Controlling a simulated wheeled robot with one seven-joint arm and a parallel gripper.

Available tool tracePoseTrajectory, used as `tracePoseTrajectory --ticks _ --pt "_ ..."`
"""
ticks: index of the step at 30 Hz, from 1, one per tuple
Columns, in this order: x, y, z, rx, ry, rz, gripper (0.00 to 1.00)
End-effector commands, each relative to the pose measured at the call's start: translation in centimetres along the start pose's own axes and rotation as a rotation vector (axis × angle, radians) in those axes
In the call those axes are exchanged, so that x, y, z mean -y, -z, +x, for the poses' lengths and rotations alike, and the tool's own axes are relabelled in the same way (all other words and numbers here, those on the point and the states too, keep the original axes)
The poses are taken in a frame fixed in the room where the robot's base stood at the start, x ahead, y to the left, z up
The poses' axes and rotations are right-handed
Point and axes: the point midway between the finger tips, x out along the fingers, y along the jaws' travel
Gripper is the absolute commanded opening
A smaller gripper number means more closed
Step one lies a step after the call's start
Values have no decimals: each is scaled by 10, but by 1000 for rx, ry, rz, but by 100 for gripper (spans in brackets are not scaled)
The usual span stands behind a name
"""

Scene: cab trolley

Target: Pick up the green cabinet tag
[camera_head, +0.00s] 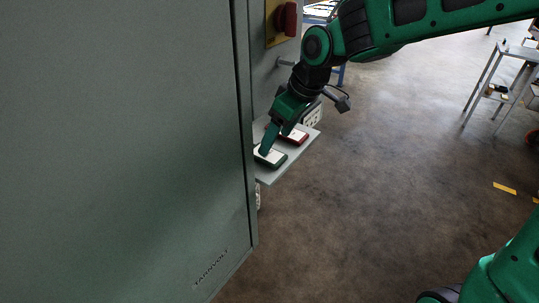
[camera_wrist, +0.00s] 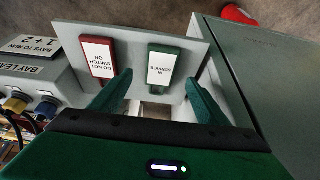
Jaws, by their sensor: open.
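The green cabinet tag (camera_wrist: 163,66) lies flat on a small grey shelf (camera_wrist: 190,40) and has a white label reading "IN SERVICE". In the head view the green tag (camera_head: 270,156) is on the near part of the shelf, partly behind a finger. My gripper (camera_wrist: 160,88) is open, with its fingers to either side of the green tag's near end. I cannot tell whether they touch the shelf. In the head view my gripper (camera_head: 272,140) is over the tag. The tag is not between shut fingers.
A red tag (camera_wrist: 99,58) reading "DO NOT SWITCH ON" lies beside the green tag. A large grey cabinet (camera_head: 120,140) stands next to the shelf, with a red switch (camera_head: 286,19) on a yellow plate above. A socket box (camera_wrist: 35,85) is beside the shelf.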

Motion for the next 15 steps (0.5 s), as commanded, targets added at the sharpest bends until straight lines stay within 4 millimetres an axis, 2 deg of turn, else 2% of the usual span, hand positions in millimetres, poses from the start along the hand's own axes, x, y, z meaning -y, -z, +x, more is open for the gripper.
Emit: tracePoseTrajectory --ticks 4,12,15 --pt "1 0 9 1 1 -1 69" --pt "2 -1 45 2 1 1 69" --pt "2 -1 52 2 0 1 69"
